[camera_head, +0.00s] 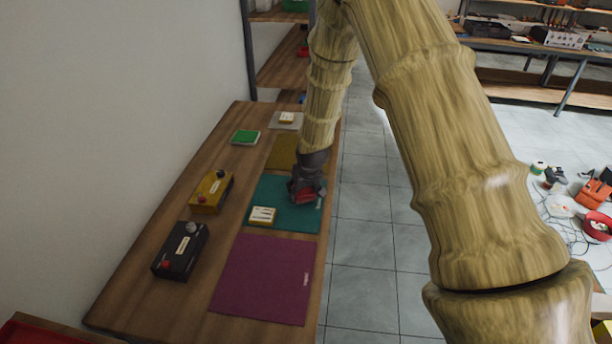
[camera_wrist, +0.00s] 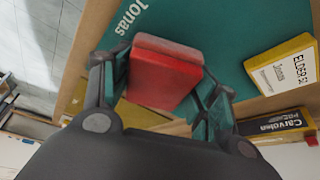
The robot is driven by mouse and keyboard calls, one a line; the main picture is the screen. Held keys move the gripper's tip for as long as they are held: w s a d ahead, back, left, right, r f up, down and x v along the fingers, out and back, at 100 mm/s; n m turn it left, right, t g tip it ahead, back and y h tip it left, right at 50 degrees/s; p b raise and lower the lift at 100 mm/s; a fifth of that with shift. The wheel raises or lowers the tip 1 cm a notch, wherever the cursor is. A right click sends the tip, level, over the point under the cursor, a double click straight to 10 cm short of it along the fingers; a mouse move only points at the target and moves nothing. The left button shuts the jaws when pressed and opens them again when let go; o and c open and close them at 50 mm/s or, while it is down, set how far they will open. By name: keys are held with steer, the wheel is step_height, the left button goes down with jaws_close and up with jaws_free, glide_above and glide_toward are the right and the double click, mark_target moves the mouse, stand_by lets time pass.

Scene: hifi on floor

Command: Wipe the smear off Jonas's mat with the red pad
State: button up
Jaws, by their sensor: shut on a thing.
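The teal mat (camera_head: 273,190) lies on the long wooden table, and the wrist view shows the name Jonas printed on this mat (camera_wrist: 222,28). My gripper (camera_head: 307,186) is over the right part of the teal mat. In the wrist view my gripper (camera_wrist: 163,88) is shut on the red pad (camera_wrist: 165,70), one finger on each side. The pad also shows in the head view (camera_head: 305,197). It is at or close above the mat; I cannot tell whether it touches. I see no smear on the visible part of the mat; the pad and gripper hide some of it.
A purple mat (camera_head: 262,278) lies nearer, an olive mat (camera_head: 283,152) farther. A yellow box (camera_head: 211,192) and black box (camera_head: 181,252) stand left.

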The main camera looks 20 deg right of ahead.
steer(key=r, duration=0.1)
steer(key=r+p, duration=0.2)
steer(key=r, duration=0.1)
steer(key=shift+s+d+r, duration=0.1)
steer(key=shift+d, duration=0.15)
steer(key=shift+a+r+p, duration=0.1)
steer(key=shift+r+p, duration=0.35)
steer(key=shift+r, duration=0.45)
